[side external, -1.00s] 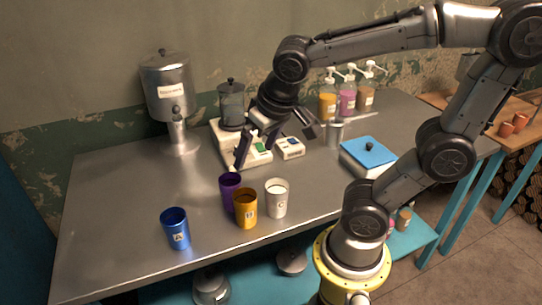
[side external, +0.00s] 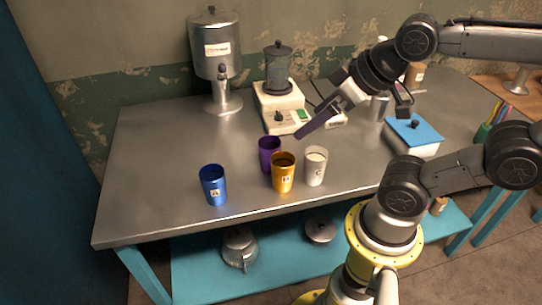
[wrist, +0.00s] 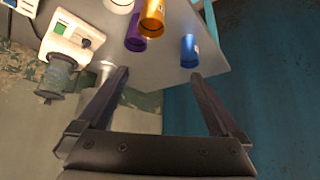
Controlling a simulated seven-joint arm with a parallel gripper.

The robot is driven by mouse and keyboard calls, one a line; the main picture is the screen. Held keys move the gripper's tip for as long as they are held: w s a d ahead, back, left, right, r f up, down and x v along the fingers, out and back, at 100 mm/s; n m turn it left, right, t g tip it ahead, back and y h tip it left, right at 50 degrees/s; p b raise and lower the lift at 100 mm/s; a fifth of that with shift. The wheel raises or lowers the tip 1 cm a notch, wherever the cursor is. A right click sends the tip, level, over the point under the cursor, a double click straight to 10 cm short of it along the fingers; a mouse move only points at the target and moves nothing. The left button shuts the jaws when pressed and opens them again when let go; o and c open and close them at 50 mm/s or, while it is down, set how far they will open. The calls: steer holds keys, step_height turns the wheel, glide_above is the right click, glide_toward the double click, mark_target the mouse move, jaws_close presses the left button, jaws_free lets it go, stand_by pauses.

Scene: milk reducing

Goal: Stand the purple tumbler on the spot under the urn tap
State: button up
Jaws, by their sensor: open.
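The purple tumbler (side external: 268,152) stands upright on the metal table, partly hidden behind the gold tumbler (side external: 283,175). It also shows in the wrist view (wrist: 135,43). The steel urn (side external: 212,62) stands at the back left, with its tap (side external: 222,72) facing forward. I see no tumbler at the urn's base (side external: 225,106); a marked spot there is too small to make out. My gripper (side external: 352,125) is open and empty, above the table, to the right of the purple tumbler and apart from it. Its spread fingers also show in the wrist view (wrist: 160,75).
A white tumbler (side external: 315,166) stands right of the gold one, and a blue tumbler (side external: 213,184) stands to the left. A blender (side external: 278,95) is behind them. A blue-lidded box (side external: 412,135) is at the right. The table between the blue tumbler and urn is clear.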

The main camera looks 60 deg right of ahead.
mark_target(263, 142)
steer(key=w+d+f+t, duration=0.1)
steer(key=w+f+t, duration=0.1)
steer(key=w+t, duration=0.5)
steer(key=d+f, duration=0.1)
steer(key=f, duration=0.3)
steer(key=d+f+m+g+h, duration=0.1)
steer(key=f, duration=0.2)
steer(key=d+f+m+h, duration=0.1)
steer(key=f, duration=0.3)
steer(key=shift+d+f+g, duration=0.3)
steer(key=shift+d+g, duration=0.1)
steer(key=shift+x, duration=3.75)
steer(key=shift+d+r, duration=0.15)
steer(key=c, duration=1.5)
steer(key=shift+r, duration=0.1)
